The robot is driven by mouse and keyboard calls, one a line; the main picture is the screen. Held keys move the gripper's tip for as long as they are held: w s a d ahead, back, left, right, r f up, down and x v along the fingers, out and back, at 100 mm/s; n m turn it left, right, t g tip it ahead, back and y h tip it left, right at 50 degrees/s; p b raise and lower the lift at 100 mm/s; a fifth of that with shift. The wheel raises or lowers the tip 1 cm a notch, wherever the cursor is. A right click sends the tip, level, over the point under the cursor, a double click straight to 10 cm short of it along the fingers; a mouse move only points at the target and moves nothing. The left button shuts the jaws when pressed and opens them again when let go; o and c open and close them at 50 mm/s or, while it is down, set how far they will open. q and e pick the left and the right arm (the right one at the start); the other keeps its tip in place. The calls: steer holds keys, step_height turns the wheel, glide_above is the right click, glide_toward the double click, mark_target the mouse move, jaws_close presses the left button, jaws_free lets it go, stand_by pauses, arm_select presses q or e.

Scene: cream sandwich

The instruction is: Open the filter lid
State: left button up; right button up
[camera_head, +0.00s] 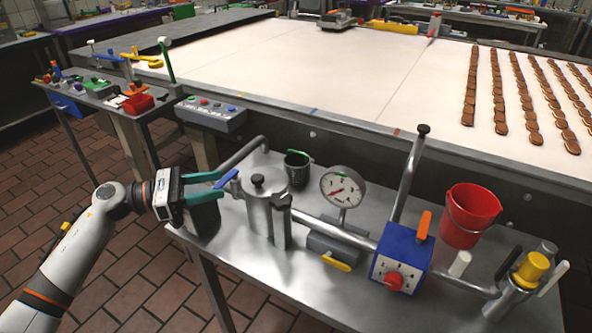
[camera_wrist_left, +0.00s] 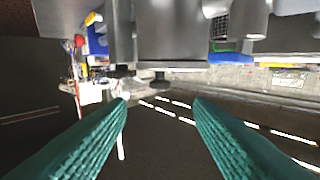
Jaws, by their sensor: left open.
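The filter (camera_head: 259,218) is a steel cylinder on the metal table, with a flat lid (camera_head: 258,192) that looks closed and a black knob (camera_head: 258,180) on top. In the left wrist view, the filter body (camera_wrist_left: 172,35) hangs from the top of the picture, knob (camera_wrist_left: 160,80) downward. My left gripper (camera_head: 222,184) reaches in from the left with teal fingers. It is open and empty, left of the filter, apart from the knob. In the left wrist view, the knob lies beyond and between the fingertips (camera_wrist_left: 160,105). My right gripper is not in view.
A blue valve handle (camera_head: 228,178) is close to the left fingertips. A pipe (camera_head: 240,158) rises behind it. A black cup (camera_head: 298,170), a gauge (camera_head: 343,188), a blue control box (camera_head: 402,256) and a red bucket (camera_head: 469,216) stand to the right. A conveyor (camera_head: 290,75) runs behind.

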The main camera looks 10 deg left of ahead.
mark_target(262, 176)
arm_select(q)
steer(key=p+x, duration=0.2)
steer(key=x, duration=0.9)
steer(key=shift+w+p, duration=0.1)
steer(key=shift+p, duration=0.3)
steer(key=shift+w+d, duration=0.2)
steer(key=shift+d, duration=0.3)
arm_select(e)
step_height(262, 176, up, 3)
arm_select(q)
jaws_close()
